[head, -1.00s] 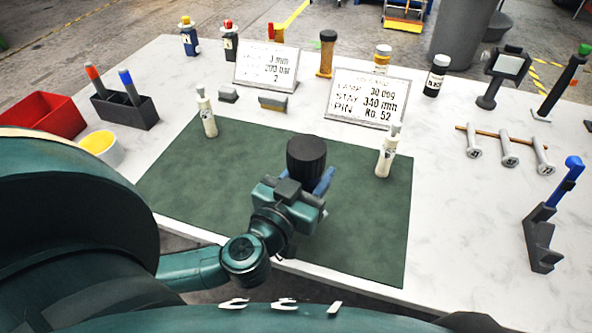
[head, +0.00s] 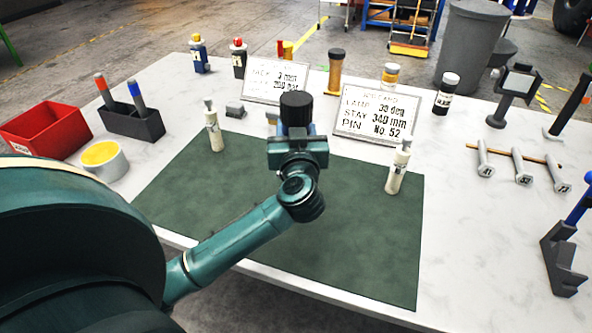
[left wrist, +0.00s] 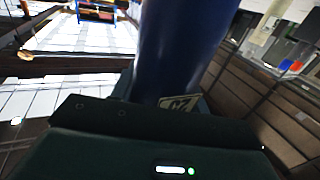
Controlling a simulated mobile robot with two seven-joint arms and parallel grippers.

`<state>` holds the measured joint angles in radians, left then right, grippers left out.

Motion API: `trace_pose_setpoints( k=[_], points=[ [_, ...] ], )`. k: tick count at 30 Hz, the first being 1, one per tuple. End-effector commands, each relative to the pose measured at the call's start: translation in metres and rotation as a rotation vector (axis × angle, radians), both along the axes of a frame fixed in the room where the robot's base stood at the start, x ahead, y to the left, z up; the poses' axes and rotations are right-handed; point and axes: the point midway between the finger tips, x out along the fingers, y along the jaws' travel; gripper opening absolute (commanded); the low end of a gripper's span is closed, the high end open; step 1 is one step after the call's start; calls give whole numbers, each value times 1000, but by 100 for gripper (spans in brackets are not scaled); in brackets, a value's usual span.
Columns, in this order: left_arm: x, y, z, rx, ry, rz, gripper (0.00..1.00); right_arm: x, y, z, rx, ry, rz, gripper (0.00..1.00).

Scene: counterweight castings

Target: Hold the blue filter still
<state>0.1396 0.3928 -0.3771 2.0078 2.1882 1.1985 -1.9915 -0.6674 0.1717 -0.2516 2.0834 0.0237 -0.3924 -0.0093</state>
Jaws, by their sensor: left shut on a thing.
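The blue filter (left wrist: 190,45) fills the middle of the left wrist view, with a small pale label low on its side. In the head view its black top (head: 296,108) stands up beyond my left gripper (head: 297,142), and its body is mostly hidden by the gripper. My left gripper is shut on the filter, which looks about upright, over the far edge of the green mat (head: 300,225). I cannot tell how high it is above the table. My right gripper is in neither view.
Two sign plates (head: 378,114) (head: 277,80) stand just beyond the filter. White bottles (head: 215,132) (head: 397,170) stand on either side. A red bin (head: 45,125), a dark pen holder (head: 132,122) and a yellow-filled cup (head: 103,158) are at left. The mat's near part is clear.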

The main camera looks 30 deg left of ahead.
Motion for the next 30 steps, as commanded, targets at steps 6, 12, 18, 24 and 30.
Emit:
trace_pose_setpoints(
  k=[6,12,18,24,30],
  points=[
    [0,0,-27,4,-5,-2,0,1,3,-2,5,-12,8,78],
    [0,0,-44,4,-4,-3,0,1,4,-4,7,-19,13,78],
    [0,0,-66,4,-6,-3,0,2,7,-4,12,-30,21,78],
    [0,0,-65,3,-8,-3,0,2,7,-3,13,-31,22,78],
    [0,0,-70,2,-2,-3,48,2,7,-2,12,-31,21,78]
  ],
)
